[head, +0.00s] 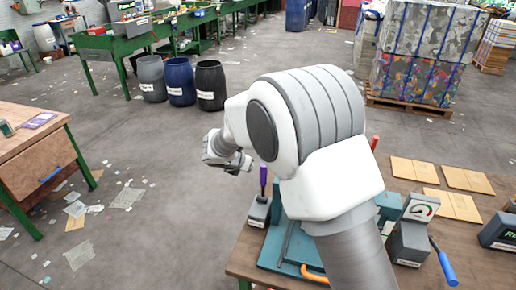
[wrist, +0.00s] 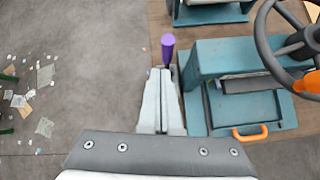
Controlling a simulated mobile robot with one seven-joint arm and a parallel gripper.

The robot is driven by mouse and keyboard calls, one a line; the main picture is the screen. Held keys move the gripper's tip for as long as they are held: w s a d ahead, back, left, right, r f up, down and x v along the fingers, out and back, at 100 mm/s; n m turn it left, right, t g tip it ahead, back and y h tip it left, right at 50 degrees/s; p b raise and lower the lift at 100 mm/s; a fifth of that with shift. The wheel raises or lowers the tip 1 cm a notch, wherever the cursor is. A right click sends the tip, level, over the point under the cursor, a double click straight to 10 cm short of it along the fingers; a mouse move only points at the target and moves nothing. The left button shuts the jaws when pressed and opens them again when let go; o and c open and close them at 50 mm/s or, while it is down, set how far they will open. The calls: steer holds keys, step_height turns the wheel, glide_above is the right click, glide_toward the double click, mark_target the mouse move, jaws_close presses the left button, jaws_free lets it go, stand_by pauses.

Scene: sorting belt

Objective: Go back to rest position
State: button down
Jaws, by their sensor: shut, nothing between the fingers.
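My gripper (head: 240,162) shows in the head view at the left end of my folded arm, out past the table's left edge and above the floor. In the wrist view my gripper (wrist: 161,75) points forward with its two fingers together and nothing between them. A purple lever handle (wrist: 168,44) shows just beyond the fingertips in the wrist view, and I cannot tell how close it is. The purple handle (head: 263,178) also stands at the table's left side in the head view, just right of my gripper. My arm hides part of the table.
A wooden worktable (head: 475,262) holds a teal machine (wrist: 222,58) with an orange handle (wrist: 250,133), a gauge box (head: 412,230) and several tan plates (head: 452,203). A drawer bench (head: 35,150) stands at left. Barrels (head: 181,82) and a loaded pallet (head: 408,104) stand behind. Littered floor lies between.

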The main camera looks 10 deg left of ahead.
steer(key=shift+d, duration=0.1)
steer(key=s+d+r+m+g+h, duration=0.1)
steer(key=s+d+r+m, duration=0.3)
steer(key=d+r+m, duration=0.55)
steer(key=s+d+r+m+g+h, duration=0.1)
steer(key=s+d+r+m, duration=0.45)
steer(key=d, duration=0.65)
steer(key=s+d+m+y, duration=0.1)
steer(key=s+d+m, duration=0.2)
steer(key=s+m, duration=0.3)
steer(key=s+d+r+m+y+b, duration=0.1)
steer(key=s+d+m, duration=0.2)
steer(key=s+m, duration=0.2)
steer(key=s+d+m+g+y, duration=0.1)
steer(key=s+d+m, duration=0.3)
steer(key=s, duration=0.7)
steer(key=m, duration=0.2)
steer(key=shift+r+m, duration=0.2)
steer(key=shift+m, duration=0.1)
